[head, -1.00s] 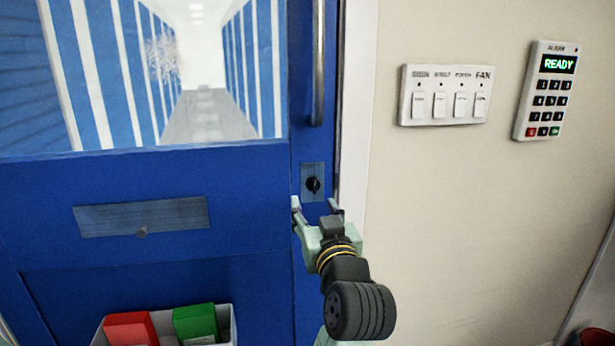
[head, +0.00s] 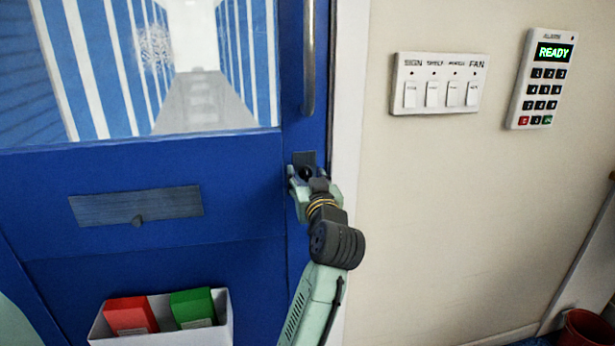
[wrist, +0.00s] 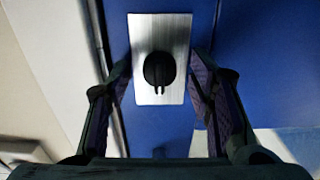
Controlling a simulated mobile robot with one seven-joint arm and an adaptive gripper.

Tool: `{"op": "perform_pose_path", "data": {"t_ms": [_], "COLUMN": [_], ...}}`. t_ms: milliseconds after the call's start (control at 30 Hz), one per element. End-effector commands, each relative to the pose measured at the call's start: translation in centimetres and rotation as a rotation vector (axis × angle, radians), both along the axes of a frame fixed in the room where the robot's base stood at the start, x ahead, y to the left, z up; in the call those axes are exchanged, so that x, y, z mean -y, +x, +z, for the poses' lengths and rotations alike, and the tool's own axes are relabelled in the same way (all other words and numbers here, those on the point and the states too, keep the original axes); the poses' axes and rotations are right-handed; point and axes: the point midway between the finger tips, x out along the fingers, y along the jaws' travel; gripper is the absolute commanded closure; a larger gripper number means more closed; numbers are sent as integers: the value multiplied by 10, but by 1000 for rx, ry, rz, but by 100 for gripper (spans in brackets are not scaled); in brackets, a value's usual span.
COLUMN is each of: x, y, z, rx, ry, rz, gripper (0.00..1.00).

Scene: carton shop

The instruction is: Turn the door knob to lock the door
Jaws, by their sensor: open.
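The blue door (head: 150,250) fills the left of the head view and has a window in its upper half. The black door knob (wrist: 159,70) sits on a brushed metal plate (wrist: 172,31) in the wrist view. In the head view the plate (head: 303,158) shows below the long handle, and the knob is largely hidden by my gripper. My gripper (head: 302,174) is open in front of the plate. In the wrist view its two fingers (wrist: 162,90) stand on either side of the knob, with space between each finger and the knob.
A vertical metal handle (head: 309,60) is above the plate. A mail slot plate (head: 137,206) and a bin with red and green boxes (head: 220,325) are on the door. A switch panel (head: 437,84) and an alarm keypad (head: 540,80) are on the right wall. A reddish bin (head: 588,332) stands low right.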

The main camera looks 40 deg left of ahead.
Motion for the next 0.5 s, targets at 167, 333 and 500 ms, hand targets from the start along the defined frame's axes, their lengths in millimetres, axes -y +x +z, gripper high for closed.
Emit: {"op": "perform_pose_path", "data": {"t_ms": [167, 333, 500], "x": [0, 0, 0], "y": [0, 0, 0], "z": [0, 0, 0], "rx": [0, 0, 0], "ry": [0, 0, 0], "rz": [0, 0, 0], "gripper": [57, 68, 80]}}
